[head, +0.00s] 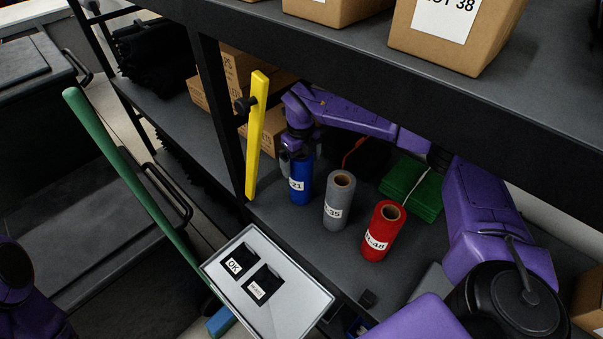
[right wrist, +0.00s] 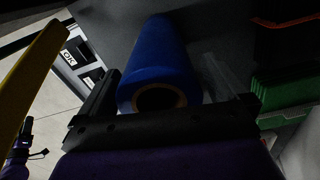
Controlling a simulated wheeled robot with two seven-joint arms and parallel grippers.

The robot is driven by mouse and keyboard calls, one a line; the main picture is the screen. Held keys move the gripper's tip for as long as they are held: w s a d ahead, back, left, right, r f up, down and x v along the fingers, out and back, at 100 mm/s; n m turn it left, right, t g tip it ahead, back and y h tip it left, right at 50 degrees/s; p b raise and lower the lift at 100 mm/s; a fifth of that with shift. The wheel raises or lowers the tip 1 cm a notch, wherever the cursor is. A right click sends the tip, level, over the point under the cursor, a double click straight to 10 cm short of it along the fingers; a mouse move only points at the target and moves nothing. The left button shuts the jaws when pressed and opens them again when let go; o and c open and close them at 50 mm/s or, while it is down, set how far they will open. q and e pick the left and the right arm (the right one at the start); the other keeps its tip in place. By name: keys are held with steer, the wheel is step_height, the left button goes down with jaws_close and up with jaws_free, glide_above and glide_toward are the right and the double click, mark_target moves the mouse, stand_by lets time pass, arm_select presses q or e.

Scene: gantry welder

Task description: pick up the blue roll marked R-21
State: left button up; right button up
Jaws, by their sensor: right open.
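The blue roll (head: 301,185) stands upright on the shelf, left of the grey and red rolls. Its white label shows "21"; the rest of the marking is cut off from view. My right gripper (head: 297,152) is at the top of the blue roll and hides its upper end. In the right wrist view the blue roll (right wrist: 158,55) lies between the two open fingers of the gripper (right wrist: 168,92), with its hollow core end facing the camera. I cannot tell whether the fingers touch it. My left gripper is not seen.
A grey roll (head: 338,203) and a red roll (head: 381,232) stand to the right. A yellow bar (head: 256,135) stands close on the left. The upper shelf edge (head: 350,75) runs above my arm. A tray marked OK (head: 300,312) sits in front.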

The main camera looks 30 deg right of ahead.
jaws_close()
steer(key=shift+r, duration=0.15)
stand_by(0.4)
